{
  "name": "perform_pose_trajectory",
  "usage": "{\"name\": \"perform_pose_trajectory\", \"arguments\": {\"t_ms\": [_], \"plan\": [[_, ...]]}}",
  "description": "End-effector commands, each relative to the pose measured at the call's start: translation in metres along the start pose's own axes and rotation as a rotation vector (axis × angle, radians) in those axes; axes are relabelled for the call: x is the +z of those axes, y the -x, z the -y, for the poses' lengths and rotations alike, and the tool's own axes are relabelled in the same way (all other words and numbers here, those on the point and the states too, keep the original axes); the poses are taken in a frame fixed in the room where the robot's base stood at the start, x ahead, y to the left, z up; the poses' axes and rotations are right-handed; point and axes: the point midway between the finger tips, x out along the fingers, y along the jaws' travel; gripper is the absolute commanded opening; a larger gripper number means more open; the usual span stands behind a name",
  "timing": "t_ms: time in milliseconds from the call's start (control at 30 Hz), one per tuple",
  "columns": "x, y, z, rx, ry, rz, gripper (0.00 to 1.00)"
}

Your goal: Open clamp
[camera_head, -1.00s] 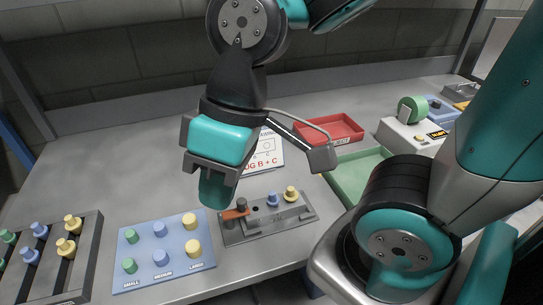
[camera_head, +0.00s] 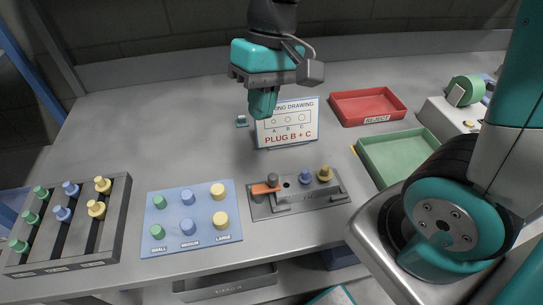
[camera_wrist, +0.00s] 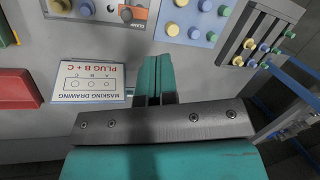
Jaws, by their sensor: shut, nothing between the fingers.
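A grey metal clamp fixture (camera_head: 318,197) sits on the bench near the front edge. It has an orange lever (camera_head: 265,189) at its left end, beside a dark post. A blue plug (camera_head: 305,177) and a yellow plug (camera_head: 325,174) stand in it. In the wrist view the orange lever (camera_wrist: 131,13) shows at the top edge, and the fixture is partly cut off. My gripper (camera_head: 262,105) is shut and empty, pointing down above the bench behind the fixture, by the masking drawing. Its teal fingers (camera_wrist: 156,75) are together in the wrist view.
The masking drawing card (camera_head: 288,132), reading "PLUG B + C", stands behind the fixture. A blue plug board (camera_head: 173,212) and a dark rack (camera_head: 117,203) lie left. A red tray (camera_head: 340,103) and green tray (camera_head: 372,150) lie right.

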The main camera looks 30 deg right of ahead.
Motion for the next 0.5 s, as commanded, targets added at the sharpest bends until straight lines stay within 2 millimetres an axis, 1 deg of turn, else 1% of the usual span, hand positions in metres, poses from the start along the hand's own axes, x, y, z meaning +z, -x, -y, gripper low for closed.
{"name": "perform_pose_trajectory", "arguments": {"t_ms": [33, 100, 200, 333, 400, 500], "plan": [[-0.021, -0.006, -0.016, 0.016, -0.115, 0.04, 0.0], [-0.043, -0.015, -0.037, 0.041, -0.263, 0.084, 0.0], [-0.067, -0.029, -0.064, 0.073, -0.437, 0.135, 0.0], [-0.083, -0.043, -0.087, 0.101, -0.578, 0.175, 0.0], [-0.086, -0.046, -0.093, 0.109, -0.613, 0.185, 0.0], [-0.088, -0.048, -0.095, 0.113, -0.63, 0.189, 0.0]]}}
